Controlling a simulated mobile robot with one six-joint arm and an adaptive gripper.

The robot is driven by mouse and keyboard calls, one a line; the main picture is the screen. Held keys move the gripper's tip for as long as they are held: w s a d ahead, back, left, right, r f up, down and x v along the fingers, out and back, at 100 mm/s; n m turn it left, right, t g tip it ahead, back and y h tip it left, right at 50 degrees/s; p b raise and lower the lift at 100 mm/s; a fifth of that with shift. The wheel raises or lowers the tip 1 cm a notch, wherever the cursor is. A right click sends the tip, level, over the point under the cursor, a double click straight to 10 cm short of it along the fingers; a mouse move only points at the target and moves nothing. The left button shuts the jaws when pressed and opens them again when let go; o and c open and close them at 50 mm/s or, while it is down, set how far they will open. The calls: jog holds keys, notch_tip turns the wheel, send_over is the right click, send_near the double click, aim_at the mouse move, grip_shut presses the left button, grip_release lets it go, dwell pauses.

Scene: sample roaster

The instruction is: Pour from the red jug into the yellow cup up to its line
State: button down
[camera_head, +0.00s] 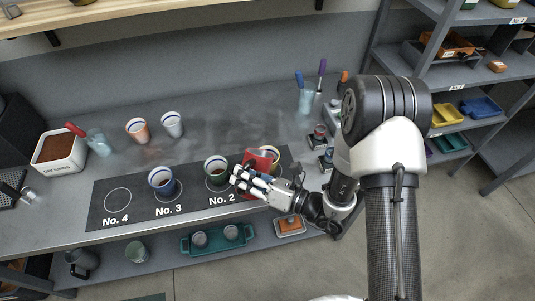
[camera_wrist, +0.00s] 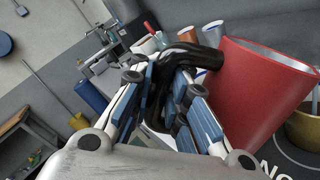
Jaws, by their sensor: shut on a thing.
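The red jug (camera_head: 257,157) is at the right end of the numbered dark mat, and its red body fills the right of the wrist view (camera_wrist: 255,92). My gripper (camera_head: 246,180) is shut on the jug's black handle, which passes between the blue-padded fingers in the wrist view (camera_wrist: 168,92). The yellow cup (camera_head: 273,152) stands just behind and right of the jug, partly hidden by it. At the right edge of the wrist view the yellow cup (camera_wrist: 304,130) shows beside the jug. Its line and fill level cannot be made out.
On the mat (camera_head: 139,190), a green cup (camera_head: 215,166) stands at No. 2 and a blue cup (camera_head: 161,178) at No. 3; No. 4 is empty. An orange cup (camera_head: 137,130) and a white cup (camera_head: 172,124) stand behind. A tool holder (camera_head: 306,101) is at the back right.

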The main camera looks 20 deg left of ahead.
jog(key=shift+w+r+m+p, duration=0.4)
jog(key=shift+r+p, duration=0.3)
dwell(1.6)
jog(key=shift+w+r+m+p, duration=0.2)
jog(key=shift+w+m+p, duration=0.25)
jog(key=shift+m, duration=0.25)
dwell(3.3)
jog(key=s+f+n+b, duration=0.4)
jog(key=b, duration=0.1)
jog(key=shift+a+f+b, duration=0.1)
jog(key=shift+a+b, duration=0.1)
jog(key=shift+b, duration=0.1)
jog(key=shift+s+r+n, duration=0.25)
jog(key=shift+r+n, duration=0.1)
jog(key=shift+n, duration=0.05)
notch_tip(320, 180, down, 3)
jog(key=s+n+b, duration=0.2)
jog(key=s+n, duration=0.1)
notch_tip(320, 180, up, 10)
jog(key=n+p, duration=0.3)
jog(key=p, duration=0.7)
send_over(243, 191)
jog(key=s+a, duration=0.2)
jog(key=s, duration=0.2)
jog(key=shift+s+r, duration=0.1)
jog(key=shift+r, duration=0.05)
